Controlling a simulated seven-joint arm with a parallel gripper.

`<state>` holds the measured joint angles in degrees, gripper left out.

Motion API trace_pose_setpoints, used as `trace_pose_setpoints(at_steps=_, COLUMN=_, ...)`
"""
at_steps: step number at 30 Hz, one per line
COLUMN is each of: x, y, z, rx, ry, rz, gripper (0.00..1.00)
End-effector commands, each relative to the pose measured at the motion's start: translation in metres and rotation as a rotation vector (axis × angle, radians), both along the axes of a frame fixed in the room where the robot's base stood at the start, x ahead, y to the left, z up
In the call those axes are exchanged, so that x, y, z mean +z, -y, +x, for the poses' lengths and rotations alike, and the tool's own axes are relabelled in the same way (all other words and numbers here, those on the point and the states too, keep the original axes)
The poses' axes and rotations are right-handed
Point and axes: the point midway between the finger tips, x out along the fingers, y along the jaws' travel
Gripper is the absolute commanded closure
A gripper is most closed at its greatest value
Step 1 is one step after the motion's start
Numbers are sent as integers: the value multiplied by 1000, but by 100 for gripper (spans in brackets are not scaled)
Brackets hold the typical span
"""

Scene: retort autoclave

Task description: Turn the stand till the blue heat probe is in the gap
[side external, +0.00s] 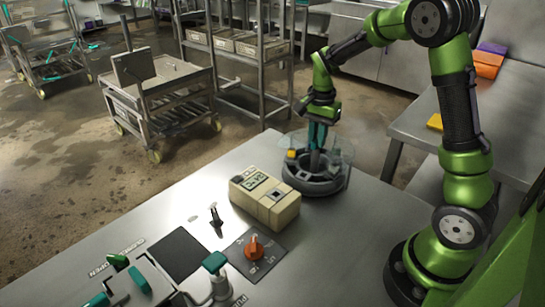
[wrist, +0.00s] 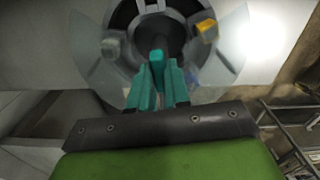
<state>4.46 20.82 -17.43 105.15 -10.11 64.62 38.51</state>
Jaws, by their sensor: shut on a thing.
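The stand (side external: 318,184) is a round dark grey base with a clear disc above it, near the far edge of the metal table. My gripper (side external: 316,146) points down over its middle, shut on the stand's central post. In the wrist view, my teal fingers (wrist: 159,86) reach over the dark ring of the stand (wrist: 122,18). A yellow block (wrist: 206,28) sits on the right of the ring and also shows in the side view (side external: 291,154). A grey piece (wrist: 110,46) is on the left. I cannot clearly make out the blue heat probe or the gap.
A beige meter box (side external: 264,195) with a display stands close to the stand on the near left. An orange knob (side external: 254,246) on a dark plate and a green-topped lever (side external: 215,262) are nearer the front. Wheeled carts (side external: 160,95) stand on the floor beyond the table.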

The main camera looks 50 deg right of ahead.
Motion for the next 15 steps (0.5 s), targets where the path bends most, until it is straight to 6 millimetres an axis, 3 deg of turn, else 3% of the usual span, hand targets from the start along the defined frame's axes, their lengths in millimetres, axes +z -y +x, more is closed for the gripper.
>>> trace_pose_setpoints(at_steps=15, x=1, y=0, z=0, rx=258, ry=1, rz=0, gripper=100)
